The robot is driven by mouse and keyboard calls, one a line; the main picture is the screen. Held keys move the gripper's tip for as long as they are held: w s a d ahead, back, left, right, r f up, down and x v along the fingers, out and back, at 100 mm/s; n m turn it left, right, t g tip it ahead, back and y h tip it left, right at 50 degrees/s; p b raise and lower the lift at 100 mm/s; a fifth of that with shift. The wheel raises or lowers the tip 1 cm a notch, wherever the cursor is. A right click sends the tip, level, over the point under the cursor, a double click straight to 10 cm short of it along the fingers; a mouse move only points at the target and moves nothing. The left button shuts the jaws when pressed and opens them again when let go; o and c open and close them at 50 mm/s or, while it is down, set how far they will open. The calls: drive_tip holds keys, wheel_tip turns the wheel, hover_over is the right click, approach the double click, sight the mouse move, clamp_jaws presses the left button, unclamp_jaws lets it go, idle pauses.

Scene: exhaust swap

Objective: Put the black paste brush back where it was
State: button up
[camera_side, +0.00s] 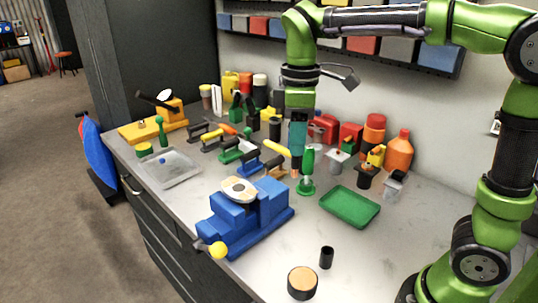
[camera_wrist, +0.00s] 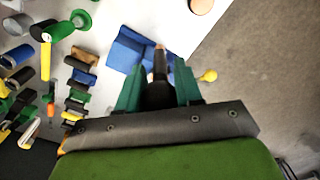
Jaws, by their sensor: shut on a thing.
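My gripper (camera_side: 297,150) hangs upright over the middle of the bench, its teal fingers shut on the black paste brush. In the wrist view the black brush (camera_wrist: 160,68) stands between the two teal fingers, with its tan tip pointing away from the gripper. In the side view the fingers hide most of the brush, and only a tan tip (camera_side: 294,172) shows below them. A small black open cup (camera_side: 327,257) stands at the front of the bench. I cannot tell which place the brush came from.
A blue vise (camera_side: 262,212) with a round part on top stands in front of the gripper. A green handled tool (camera_side: 307,165) stands close right of the fingers. A green tray (camera_side: 350,206), a tan-topped tin (camera_side: 302,282) and crowded tools and bottles surround it. The front right bench is clear.

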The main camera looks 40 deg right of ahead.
drive_tip(key=s+d+f+n, duration=0.2)
drive_tip(key=s+f+n, duration=0.5)
drive_tip(key=s+f, duration=0.35)
drive_tip(key=shift+n, duration=0.3)
drive_tip(key=f, duration=0.7)
drive_tip(key=w+f, duration=0.1)
drive_tip(key=f, duration=0.3)
drive_tip(key=shift+a, duration=0.2)
drive_tip(key=shift+f, duration=0.1)
drive_tip(key=o, duration=1)
